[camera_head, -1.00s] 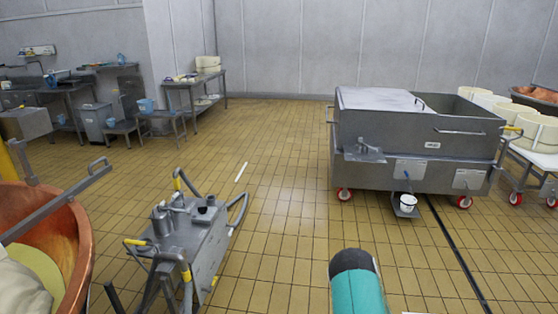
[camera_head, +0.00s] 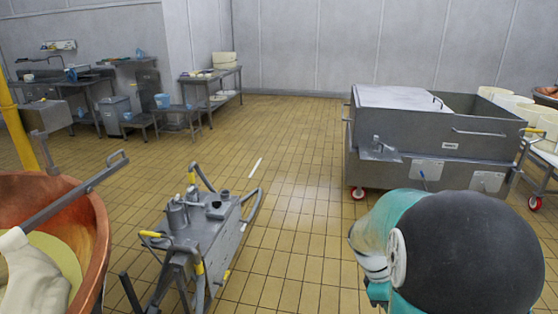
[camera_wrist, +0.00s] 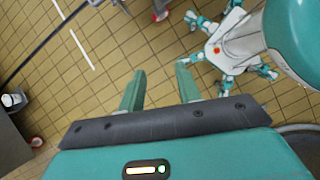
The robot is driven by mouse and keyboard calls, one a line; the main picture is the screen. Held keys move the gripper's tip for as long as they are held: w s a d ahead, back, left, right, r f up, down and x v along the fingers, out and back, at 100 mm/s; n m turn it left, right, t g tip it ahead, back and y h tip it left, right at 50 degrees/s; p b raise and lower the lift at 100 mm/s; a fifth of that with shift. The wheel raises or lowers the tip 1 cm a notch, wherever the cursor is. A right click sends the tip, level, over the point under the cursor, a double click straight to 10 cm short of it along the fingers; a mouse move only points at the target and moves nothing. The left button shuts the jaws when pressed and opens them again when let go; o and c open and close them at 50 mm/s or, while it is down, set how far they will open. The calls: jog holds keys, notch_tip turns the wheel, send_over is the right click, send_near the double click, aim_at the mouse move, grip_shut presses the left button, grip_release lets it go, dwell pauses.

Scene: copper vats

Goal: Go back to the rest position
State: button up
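My gripper (camera_wrist: 160,88) shows in the wrist view with its two green fingers apart and nothing between them. It is above the tiled floor (camera_wrist: 100,75). My own teal legs and body show below it at the upper right of the wrist view. In the head view a large teal and black part of my arm fills the lower right, and the gripper fingers are not visible there.
A grey wheeled machine (camera_head: 215,225) stands in front, left of centre. A copper vat (camera_head: 95,220) is at the left. A large steel tank on red wheels (camera_head: 400,150) is at the right. Steel tables (camera_head: 215,78) line the back wall. Tiled floor is clear in the middle.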

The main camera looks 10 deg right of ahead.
jog(key=s+a+r+m+t+y, duration=0.2)
jog(key=s+a+r+m+t, duration=0.2)
jog(key=a+r, duration=0.4)
jog(key=s+a+r+m+t+y, duration=0.2)
jog(key=a+r+m+t, duration=0.3)
jog(key=a, duration=0.8)
jog(key=v, duration=0.3)
jog(key=shift+s+r, duration=0.25)
jog(key=shift+r, duration=0.1)
jog(key=shift+m, duration=0.3)
